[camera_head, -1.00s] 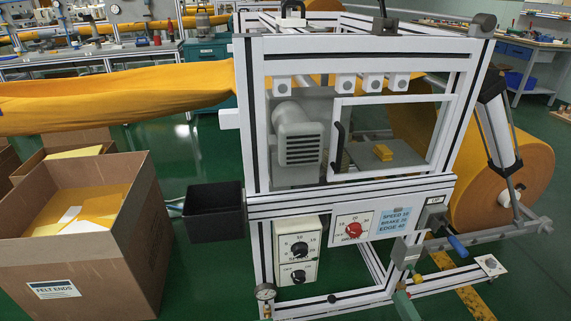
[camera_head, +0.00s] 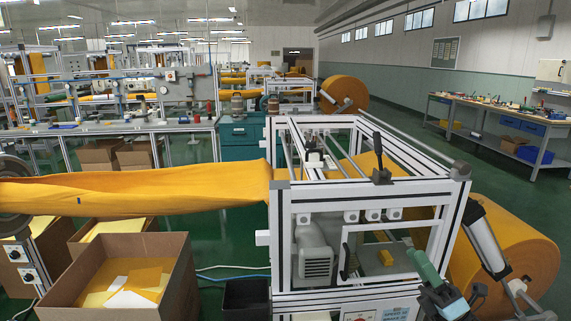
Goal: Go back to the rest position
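My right gripper (camera_head: 437,297) is low at the right, in front of the machine frame's lower right corner. Dark parts and a teal piece (camera_head: 424,266) show there, small and overlapping the machine, so I cannot tell whether its fingers are open or shut. I see nothing clearly held. My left gripper is not in view. The yellow felt tube (camera_head: 140,195) stretches from the left into the white-framed machine (camera_head: 281,225). The large felt roll (camera_head: 515,250) is at the machine's right side.
An open cardboard box (camera_head: 175,290) with felt pieces stands at the lower left. A black bin (camera_head: 246,297) is between it and the machine. A dark lever (camera_head: 380,165) stands on top of the frame. Green floor (camera_head: 400,130) is clear towards the right workbench (camera_head: 500,115).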

